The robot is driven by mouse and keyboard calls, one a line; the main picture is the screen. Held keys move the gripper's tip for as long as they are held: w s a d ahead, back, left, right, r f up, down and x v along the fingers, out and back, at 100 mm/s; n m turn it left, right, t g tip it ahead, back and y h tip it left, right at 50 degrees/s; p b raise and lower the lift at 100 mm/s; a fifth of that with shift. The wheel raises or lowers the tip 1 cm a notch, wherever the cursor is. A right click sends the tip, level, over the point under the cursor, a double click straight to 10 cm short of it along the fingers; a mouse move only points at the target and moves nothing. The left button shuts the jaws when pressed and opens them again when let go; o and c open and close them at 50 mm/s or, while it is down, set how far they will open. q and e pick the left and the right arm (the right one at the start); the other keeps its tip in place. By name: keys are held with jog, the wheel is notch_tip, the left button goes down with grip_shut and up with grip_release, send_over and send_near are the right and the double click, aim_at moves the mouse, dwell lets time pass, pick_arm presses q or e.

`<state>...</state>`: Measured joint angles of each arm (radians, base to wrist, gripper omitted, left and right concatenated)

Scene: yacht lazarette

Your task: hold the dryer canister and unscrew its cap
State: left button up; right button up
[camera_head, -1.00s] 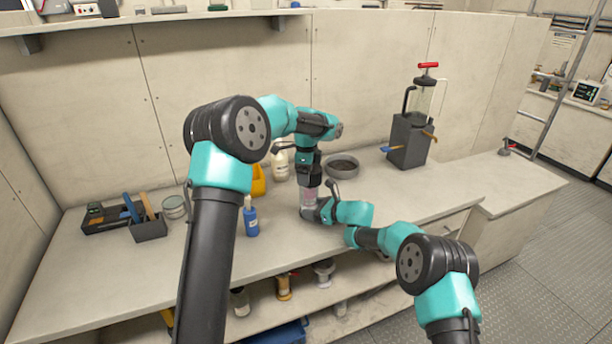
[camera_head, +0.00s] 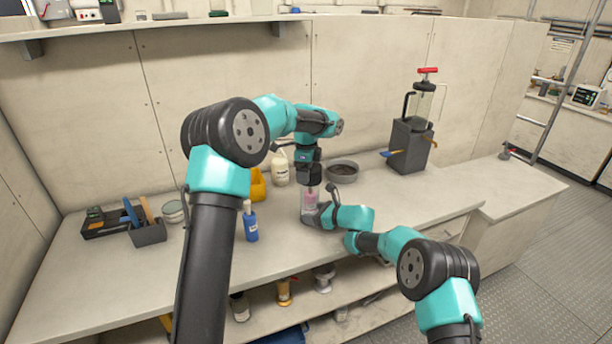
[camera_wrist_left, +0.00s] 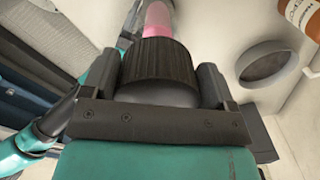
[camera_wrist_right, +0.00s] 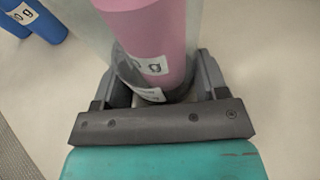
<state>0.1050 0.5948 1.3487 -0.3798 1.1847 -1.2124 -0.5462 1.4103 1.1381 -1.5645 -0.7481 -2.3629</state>
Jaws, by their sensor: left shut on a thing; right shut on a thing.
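The dryer canister (camera_head: 311,199), a clear body with pink filling, stands upright over the bench. My right gripper (camera_head: 312,213) is shut around its lower part; the right wrist view shows the pink, labelled filling (camera_wrist_right: 160,32) inside the clear wall between the fingers (camera_wrist_right: 155,78). My left gripper (camera_head: 310,184) is directly above, pointing down, and shut on the black ridged cap (camera_wrist_left: 165,66). The cap sits between its fingers (camera_wrist_left: 160,82), with the pink part (camera_wrist_left: 158,18) beyond it. I cannot tell whether cap and canister still touch.
A blue bottle (camera_head: 250,224) stands left of the canister. A white bottle (camera_head: 280,170), a yellow container (camera_head: 257,185) and a grey bowl (camera_head: 343,171) stand behind. A pump-like device (camera_head: 410,145) stands at back right. The bench front is mostly clear.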

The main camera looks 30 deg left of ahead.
pick_arm(q)
jog(key=shift+r, duration=1)
pick_arm(e)
jog(key=o, duration=1.3)
jog(key=shift+o, duration=0.2)
jog(key=v, duration=1.2)
